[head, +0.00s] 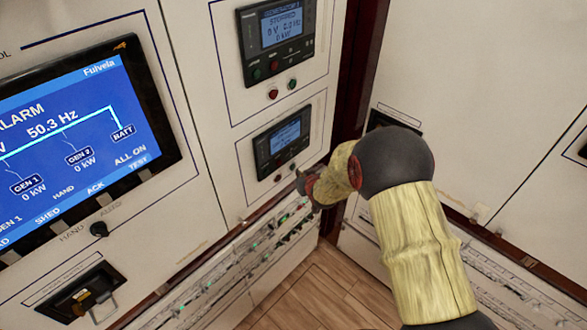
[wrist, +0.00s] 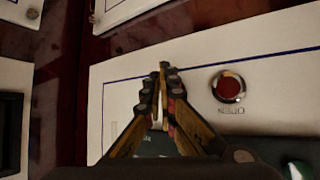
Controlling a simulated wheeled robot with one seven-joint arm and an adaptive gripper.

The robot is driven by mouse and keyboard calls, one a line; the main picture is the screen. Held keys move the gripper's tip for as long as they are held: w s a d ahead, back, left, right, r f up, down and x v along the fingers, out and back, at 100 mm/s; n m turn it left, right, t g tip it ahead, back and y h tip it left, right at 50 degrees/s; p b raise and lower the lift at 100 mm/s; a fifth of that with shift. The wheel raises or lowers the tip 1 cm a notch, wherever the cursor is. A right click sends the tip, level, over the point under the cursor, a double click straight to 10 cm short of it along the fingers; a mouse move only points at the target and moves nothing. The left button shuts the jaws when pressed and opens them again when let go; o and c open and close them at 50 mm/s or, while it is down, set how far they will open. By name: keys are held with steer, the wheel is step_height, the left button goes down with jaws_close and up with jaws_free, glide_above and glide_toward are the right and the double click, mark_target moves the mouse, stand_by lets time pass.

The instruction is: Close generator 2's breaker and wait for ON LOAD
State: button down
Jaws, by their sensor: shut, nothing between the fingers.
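The lower controller (head: 283,142) has a lit screen with unreadable text. The mimic screen (head: 75,135) reads ALARM, 50.3 Hz, with GEN 1 and GEN 2 at 0 kW. My gripper (head: 301,186) is shut and empty, close to the lower controller's buttons. In the wrist view, its fingertips (wrist: 164,72) are left of a red button (wrist: 229,87).
A green button (wrist: 297,170) shows at the wrist view's lower right corner. Red (head: 272,94) and green (head: 292,84) buttons sit below the upper controller. A strip with green lights (head: 255,246) runs below. A black knob (head: 99,229) stands out under the mimic screen. Another cabinet (head: 470,90) is at the right.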

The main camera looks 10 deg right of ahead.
steer(key=shift+w, duration=0.1)
steer(key=shift+w+a+b, duration=0.25)
steer(key=shift+b, duration=0.1)
steer(key=shift+w+a+b, duration=0.25)
steer(key=shift+w+b, duration=0.05)
steer(key=shift+w, duration=0.05)
stand_by(0.7)
steer(key=shift+s+d, duration=0.1)
stand_by(0.3)
steer(key=shift+s+d, duration=0.4)
steer(key=shift+s, duration=0.2)
steer(key=shift+s+d+p, duration=0.15)
steer(key=shift+s+d, duration=0.6)
steer(key=shift+s, duration=0.3)
steer(key=shift+s+d+p, duration=0.15)
steer(key=shift+s+d, duration=0.6)
steer(key=shift+s, duration=0.25)
